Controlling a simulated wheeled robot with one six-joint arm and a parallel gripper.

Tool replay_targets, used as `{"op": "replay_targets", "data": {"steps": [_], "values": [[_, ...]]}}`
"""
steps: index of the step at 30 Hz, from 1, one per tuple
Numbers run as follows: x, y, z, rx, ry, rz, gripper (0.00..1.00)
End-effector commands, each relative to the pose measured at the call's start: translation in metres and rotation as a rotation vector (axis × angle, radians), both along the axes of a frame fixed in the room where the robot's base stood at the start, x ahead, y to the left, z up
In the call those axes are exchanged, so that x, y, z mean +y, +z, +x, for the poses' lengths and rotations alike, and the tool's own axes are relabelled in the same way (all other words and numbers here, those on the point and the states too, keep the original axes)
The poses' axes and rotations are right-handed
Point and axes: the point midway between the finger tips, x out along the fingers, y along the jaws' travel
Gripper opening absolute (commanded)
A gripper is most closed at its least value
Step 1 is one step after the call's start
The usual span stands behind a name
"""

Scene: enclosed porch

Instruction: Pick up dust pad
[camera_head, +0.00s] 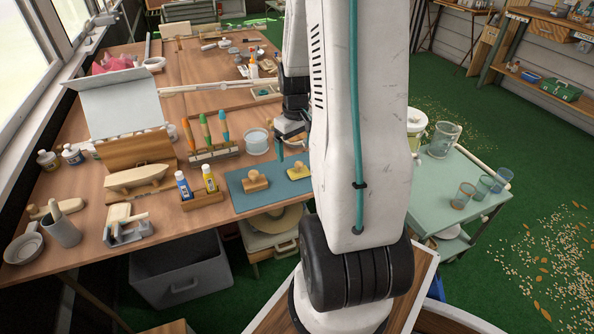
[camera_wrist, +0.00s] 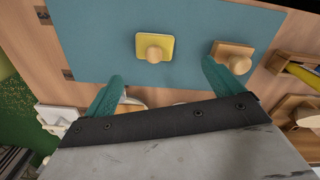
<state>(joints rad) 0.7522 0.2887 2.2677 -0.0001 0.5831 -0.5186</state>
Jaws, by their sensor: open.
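A yellow pad with a round wooden knob, which looks like the dust pad (camera_head: 300,171), lies on a blue-teal mat (camera_head: 240,201) near the table's front edge. In the wrist view the yellow pad (camera_wrist: 140,42) lies ahead of my gripper (camera_wrist: 160,84), between the lines of its two teal fingers. The fingers are apart with nothing between them. A wooden block with a knob (camera_head: 256,182) lies on the same mat to the left. In the wrist view this block (camera_wrist: 236,49) is partly covered by the right finger. In the head view my gripper (camera_head: 291,143) hangs above and behind the yellow pad.
A glue bottle holder (camera_head: 203,199), a rack of colored-handled tools (camera_head: 214,152) and a white round tub (camera_head: 257,142) stand nearby on the table. A green cart (camera_head: 440,190) with glasses stands to the right. My arm hides part of the table's right side.

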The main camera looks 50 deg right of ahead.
Motion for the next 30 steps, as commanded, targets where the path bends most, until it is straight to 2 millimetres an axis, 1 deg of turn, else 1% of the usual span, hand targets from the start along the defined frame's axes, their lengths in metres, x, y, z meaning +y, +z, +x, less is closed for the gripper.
{"op": "replay_targets", "data": {"steps": [3,10,15,18,21,27,28,29,30], "values": [[-0.004,-0.014,-0.002,0.003,-0.004,0.003,0.92],[-0.005,-0.04,-0.004,0.003,-0.004,0.003,0.92],[-0.007,-0.065,-0.007,0.004,-0.002,0.004,0.92],[-0.007,-0.077,-0.007,0.004,-0.002,0.002,0.92],[-0.008,-0.081,-0.007,0.003,-0.003,0.001,0.92],[-0.008,-0.081,-0.006,0.002,-0.003,0.0,0.92],[-0.008,-0.081,-0.006,0.002,-0.003,0.0,0.87],[-0.008,-0.081,-0.006,0.002,-0.003,0.0,0.78],[-0.008,-0.081,-0.006,0.002,-0.003,0.0,0.67]]}}
